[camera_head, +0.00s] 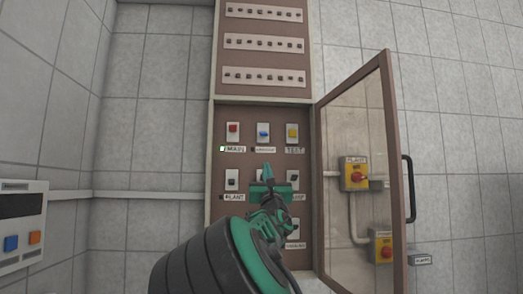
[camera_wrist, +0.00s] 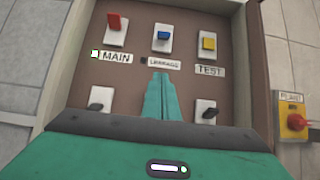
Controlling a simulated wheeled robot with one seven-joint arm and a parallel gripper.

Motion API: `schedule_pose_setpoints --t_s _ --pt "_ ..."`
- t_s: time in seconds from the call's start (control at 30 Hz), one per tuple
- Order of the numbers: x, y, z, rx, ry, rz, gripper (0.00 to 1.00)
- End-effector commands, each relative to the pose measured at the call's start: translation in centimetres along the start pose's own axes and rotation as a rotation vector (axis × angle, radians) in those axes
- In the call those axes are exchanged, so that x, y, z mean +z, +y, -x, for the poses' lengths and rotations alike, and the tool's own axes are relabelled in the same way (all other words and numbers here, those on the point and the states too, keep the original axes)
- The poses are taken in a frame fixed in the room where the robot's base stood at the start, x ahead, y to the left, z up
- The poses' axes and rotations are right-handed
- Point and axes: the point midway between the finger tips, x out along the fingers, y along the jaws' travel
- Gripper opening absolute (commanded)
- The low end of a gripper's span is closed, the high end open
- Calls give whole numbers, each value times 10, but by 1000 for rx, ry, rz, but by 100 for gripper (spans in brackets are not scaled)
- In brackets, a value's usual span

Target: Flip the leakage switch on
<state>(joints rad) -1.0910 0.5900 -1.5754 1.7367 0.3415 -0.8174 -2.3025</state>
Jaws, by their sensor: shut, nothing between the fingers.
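The leakage switch is a blue switch (camera_head: 264,133) on a white plate, top middle of the brown panel, with a label reading LEAKAGE below it. It also shows in the wrist view (camera_wrist: 162,36). The small lamp (camera_wrist: 144,60) beside its label is dark. My gripper (camera_head: 267,168) is shut and empty, its tips pointing up just below the leakage label. In the wrist view my closed fingertips (camera_wrist: 160,76) are below the label and appear apart from the switch. My gripper hides the middle switch of the lower row.
A red MAIN switch (camera_head: 233,130) with a lit green lamp (camera_head: 222,149) is left; a yellow TEST switch (camera_head: 292,132) is right. The glass door (camera_head: 384,170) stands open at right. Yellow boxes with red knobs (camera_head: 355,174) show behind it. A white control box (camera_head: 22,228) is left.

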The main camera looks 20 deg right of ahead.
Motion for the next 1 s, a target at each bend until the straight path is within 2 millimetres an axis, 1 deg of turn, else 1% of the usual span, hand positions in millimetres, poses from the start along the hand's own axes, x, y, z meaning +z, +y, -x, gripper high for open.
schedule_pose_setpoints --t_s 0.17,0.27,0.7,0.93,1.0 --pt "0 0 -4 -1 -1 0 0" --pt "1 -1 -14 -2 -2 1 0" --pt "1 0 -74 1 -2 1 0" --pt "1 0 -101 1 -2 1 0" --pt "12 -1 -103 0 -2 -4 0"
